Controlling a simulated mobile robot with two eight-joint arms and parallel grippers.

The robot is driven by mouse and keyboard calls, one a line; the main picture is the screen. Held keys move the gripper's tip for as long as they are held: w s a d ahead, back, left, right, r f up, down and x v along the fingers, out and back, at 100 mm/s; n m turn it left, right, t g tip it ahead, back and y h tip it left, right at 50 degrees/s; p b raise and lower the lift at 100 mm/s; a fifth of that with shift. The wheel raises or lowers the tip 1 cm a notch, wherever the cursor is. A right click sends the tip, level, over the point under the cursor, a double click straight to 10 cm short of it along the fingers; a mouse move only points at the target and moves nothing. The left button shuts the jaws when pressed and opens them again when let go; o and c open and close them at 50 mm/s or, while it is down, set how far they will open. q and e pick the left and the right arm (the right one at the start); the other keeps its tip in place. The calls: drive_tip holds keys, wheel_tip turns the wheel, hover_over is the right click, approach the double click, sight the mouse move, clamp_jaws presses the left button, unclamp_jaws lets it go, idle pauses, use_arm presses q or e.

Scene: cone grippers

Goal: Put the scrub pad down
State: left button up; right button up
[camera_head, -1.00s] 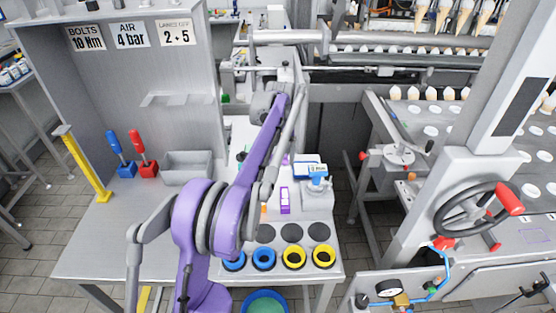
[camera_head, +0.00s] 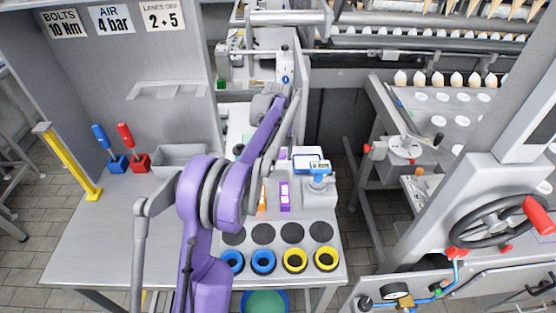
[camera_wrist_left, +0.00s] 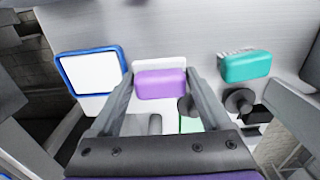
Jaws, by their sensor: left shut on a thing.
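My left gripper (camera_wrist_left: 160,95) is in the left wrist view, its two grey fingers on either side of a purple block, which I take for the scrub pad (camera_wrist_left: 160,84). The fingers are shut on it. A pale surface lies behind and below the pad; I cannot tell whether the pad touches it. In the head view my purple arm reaches to the back of the bench, and the gripper tip and pad cannot be made out there. My right gripper is in neither view.
The left wrist view shows a blue-framed white panel (camera_wrist_left: 90,72) left of the pad, a teal block (camera_wrist_left: 246,66) right, and a dark knob (camera_wrist_left: 240,102). The head view shows the grey bench (camera_head: 95,240), a grey bin (camera_head: 182,158), blue rings (camera_head: 232,262) and yellow rings (camera_head: 295,261).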

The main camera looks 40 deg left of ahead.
sight(278, 160)
use_arm(q)
drive_tip(key=shift+f, duration=1.45)
drive_tip(key=shift+f, duration=0.1)
drive_tip(key=o, duration=1.2)
drive_tip(key=shift+c, duration=0.2)
drive_tip(key=shift+r, duration=0.2)
wheel_tip(278, 160, up, 12)
drive_tip(key=shift+f+p, duration=0.1)
drive_tip(key=shift+p, duration=0.25)
